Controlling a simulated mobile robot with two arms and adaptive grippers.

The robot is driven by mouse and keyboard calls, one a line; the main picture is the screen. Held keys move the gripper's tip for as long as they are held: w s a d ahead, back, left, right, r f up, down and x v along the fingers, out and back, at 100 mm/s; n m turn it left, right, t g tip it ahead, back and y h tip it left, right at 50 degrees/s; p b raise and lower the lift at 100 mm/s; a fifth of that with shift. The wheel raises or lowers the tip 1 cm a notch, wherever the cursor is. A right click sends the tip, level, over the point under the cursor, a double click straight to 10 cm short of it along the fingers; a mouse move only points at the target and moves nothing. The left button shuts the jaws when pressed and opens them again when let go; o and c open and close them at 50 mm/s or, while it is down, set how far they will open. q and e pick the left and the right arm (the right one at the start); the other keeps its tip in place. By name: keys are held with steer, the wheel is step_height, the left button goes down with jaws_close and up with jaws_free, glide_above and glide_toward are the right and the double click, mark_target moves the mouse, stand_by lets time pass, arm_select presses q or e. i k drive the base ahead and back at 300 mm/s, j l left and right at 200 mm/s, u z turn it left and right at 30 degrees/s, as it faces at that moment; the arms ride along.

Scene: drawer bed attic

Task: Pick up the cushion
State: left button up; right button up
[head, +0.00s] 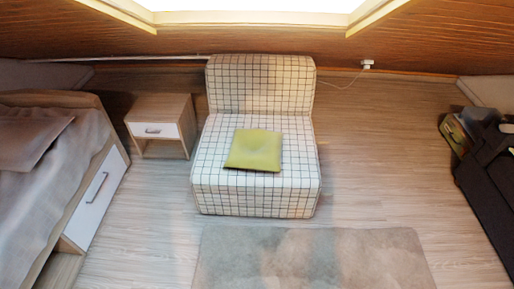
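A yellow-green cushion (254,150) lies flat on the seat of a white armless chair with a dark grid pattern (255,193). It sits near the middle of the seat, in front of the backrest, with nothing covering it. Neither of my grippers shows in the head view.
A small nightstand (160,126) stands left of the chair. A bed with a drawer (93,205) fills the left edge. A grey rug (312,258) lies in front. Dark furniture (488,170) is at the right edge. The wooden floor right of the chair (385,165) is clear.

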mark_target(255, 149)
steer(key=i+j+z, duration=0.2)
steer(key=z, duration=0.3)
steer(key=i+j+z, duration=0.15)
steer(key=z, duration=0.3)
steer(key=j, duration=0.1)
